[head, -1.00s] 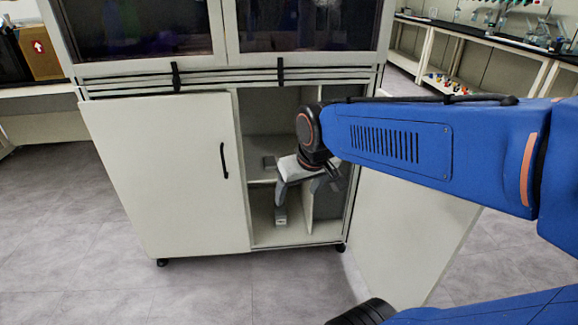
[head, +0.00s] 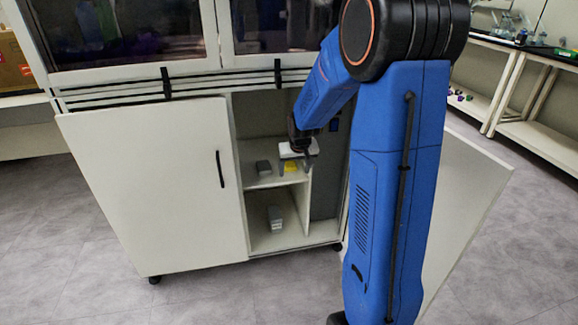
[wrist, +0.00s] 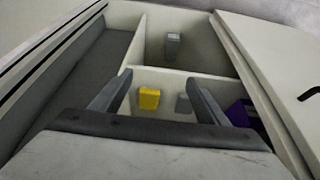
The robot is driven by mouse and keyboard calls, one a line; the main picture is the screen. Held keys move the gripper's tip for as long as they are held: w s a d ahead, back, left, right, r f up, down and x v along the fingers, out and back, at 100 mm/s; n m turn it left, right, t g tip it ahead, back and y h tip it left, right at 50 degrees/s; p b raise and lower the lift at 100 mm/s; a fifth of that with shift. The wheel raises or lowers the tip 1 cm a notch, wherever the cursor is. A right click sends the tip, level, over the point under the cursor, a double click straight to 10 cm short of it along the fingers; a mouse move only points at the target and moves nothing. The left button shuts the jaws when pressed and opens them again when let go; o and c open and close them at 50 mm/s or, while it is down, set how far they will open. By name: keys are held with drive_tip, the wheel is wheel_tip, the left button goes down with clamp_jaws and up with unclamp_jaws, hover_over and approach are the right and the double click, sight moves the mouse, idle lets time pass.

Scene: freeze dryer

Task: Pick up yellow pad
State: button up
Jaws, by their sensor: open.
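The yellow pad (head: 291,168) lies on the upper shelf of the open cabinet compartment, near its right side. In the wrist view the yellow pad (wrist: 149,98) shows between my gripper's two fingers, nearer the left one. My gripper (head: 294,165) is at the compartment opening, close to the pad. In the wrist view my gripper (wrist: 155,95) is open with wide-apart fingers and holds nothing. I cannot tell the exact gap between fingertips and pad.
A grey block (head: 263,168) sits left of the yellow pad on the same shelf. A vertical divider (wrist: 138,38) and a closed left door (head: 150,185) bound the space. A purple item (wrist: 240,115) shows at right.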

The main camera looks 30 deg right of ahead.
wheel_tip(320, 180, down, 3)
drive_tip(key=w+d, duration=0.2)
hover_over(289, 163)
drive_tip(key=s, duration=0.3)
drive_tip(key=shift+w+a, duration=0.15)
drive_tip(key=shift+a, duration=0.2)
drive_tip(key=x, duration=0.5)
drive_tip(key=shift+c, duration=0.4)
drive_tip(key=c, duration=1)
